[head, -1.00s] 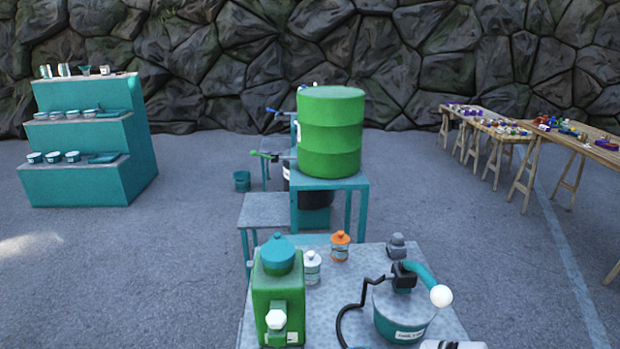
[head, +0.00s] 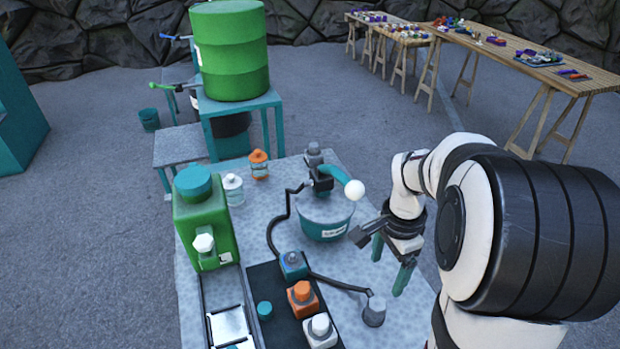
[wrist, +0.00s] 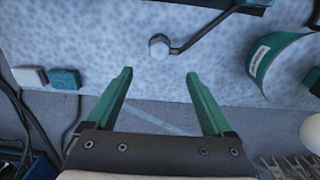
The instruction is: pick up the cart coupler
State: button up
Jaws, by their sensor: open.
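A grey fitting (head: 374,311), which looks like the cart coupler, stands on the speckled tabletop (head: 260,222) at the end of a black cable (head: 340,284). The cable runs to a teal block (head: 293,265). My gripper (head: 390,265) is open and empty, its green fingers pointing down above the right side of the table, behind and slightly right of the fitting in the head view. In the wrist view the fitting (wrist: 159,46) lies beyond and between the open fingertips (wrist: 158,73), apart from them.
A teal bucket (head: 324,217) with a black-and-teal pump stands left of my gripper. A dark tray holds orange (head: 303,297) and white (head: 320,330) capped blocks. A green machine (head: 203,220) and two bottles stand at the left. Bare tabletop surrounds the fitting.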

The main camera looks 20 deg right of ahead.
aim_at(377, 303)
notch_tip(377, 303, down, 16)
jog(key=shift+r, duration=0.1)
grip_shut()
dwell(0.6)
